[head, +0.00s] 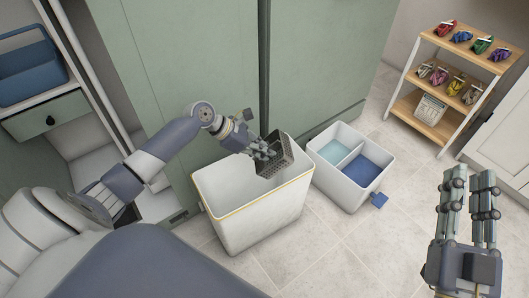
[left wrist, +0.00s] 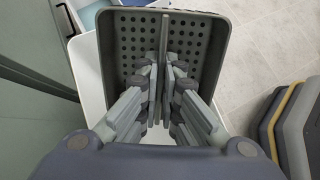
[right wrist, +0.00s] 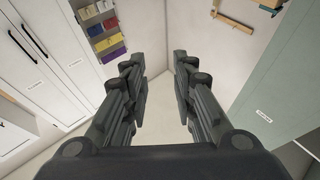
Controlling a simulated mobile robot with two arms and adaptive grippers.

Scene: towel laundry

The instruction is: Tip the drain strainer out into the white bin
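The drain strainer (head: 276,158) is a dark grey perforated basket, held tilted over the open top of the white bin, near its back right corner. My left gripper (head: 264,154) is shut on the thin upright fin in the strainer's middle. In the left wrist view the strainer's holed floor (left wrist: 198,38) shows no lint where visible; the fingers hide the lower part. The white bin (head: 262,222) stands upright on the floor and has a yellow line around its rim. Its visible inside looks empty, but its bottom is hidden. My right gripper (head: 470,180) is open and empty, far from the bin.
A white two-part box (head: 337,187) with light blue and dark blue compartments stands right of the bin. Green cabinets (head: 190,70) rise close behind. A wooden shelf rack (head: 440,90) with colourful packets stands at the back right. The tiled floor in front is clear.

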